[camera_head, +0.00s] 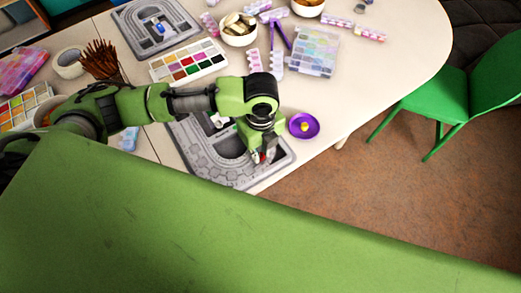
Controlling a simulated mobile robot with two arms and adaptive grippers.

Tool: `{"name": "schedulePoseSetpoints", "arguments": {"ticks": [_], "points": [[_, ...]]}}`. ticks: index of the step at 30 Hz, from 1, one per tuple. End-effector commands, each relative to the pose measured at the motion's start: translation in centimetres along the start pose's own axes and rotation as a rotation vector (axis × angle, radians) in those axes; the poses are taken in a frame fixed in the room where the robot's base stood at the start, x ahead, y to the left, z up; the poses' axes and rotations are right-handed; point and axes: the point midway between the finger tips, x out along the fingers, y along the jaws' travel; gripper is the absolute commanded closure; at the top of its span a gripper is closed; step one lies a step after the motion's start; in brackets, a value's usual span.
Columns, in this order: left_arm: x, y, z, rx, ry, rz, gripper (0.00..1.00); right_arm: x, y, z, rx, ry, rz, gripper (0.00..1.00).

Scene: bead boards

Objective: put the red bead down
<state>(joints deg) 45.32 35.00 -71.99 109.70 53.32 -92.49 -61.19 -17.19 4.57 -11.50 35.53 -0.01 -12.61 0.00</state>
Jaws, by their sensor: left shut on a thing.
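My left gripper (263,157) points down over the right end of the near grey bead board (215,160). It is shut on the red bead (263,157), a small red spot between the fingertips. I cannot tell whether the bead touches the board. A small white piece (217,120) lies near the back of this board, partly behind my arm. My right gripper is not in view.
A purple dish (303,126) with a small yellow bead (305,127) stands right of the gripper, near the table edge. A paint set (188,62), another grey board (158,25), a clear bead box (314,52) and bowls (239,38) stand behind. A green chair (440,95) is at the right.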

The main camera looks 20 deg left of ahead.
Motion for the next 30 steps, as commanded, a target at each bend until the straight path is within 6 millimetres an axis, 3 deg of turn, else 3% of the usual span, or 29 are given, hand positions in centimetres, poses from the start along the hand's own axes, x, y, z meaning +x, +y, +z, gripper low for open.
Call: {"name": "schedulePoseSetpoints", "arguments": {"ticks": [9,12,22,26,30], "points": [[0.5,0.0,0.0,0.0,0.0,0.001,0.93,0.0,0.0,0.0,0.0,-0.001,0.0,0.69],[0.5,0.0,0.0,0.0,0.0,0.001,0.7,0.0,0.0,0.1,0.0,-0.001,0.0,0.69],[0.3,0.0,0.0,0.0,0.0,0.0,0.7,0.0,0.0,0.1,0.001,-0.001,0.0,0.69],[-0.9,-0.1,0.0,-0.001,-0.001,-0.003,0.7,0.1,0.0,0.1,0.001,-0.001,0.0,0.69],[-3.6,-0.2,0.0,0.001,-0.001,-0.006,0.7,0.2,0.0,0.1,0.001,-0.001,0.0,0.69]]}}
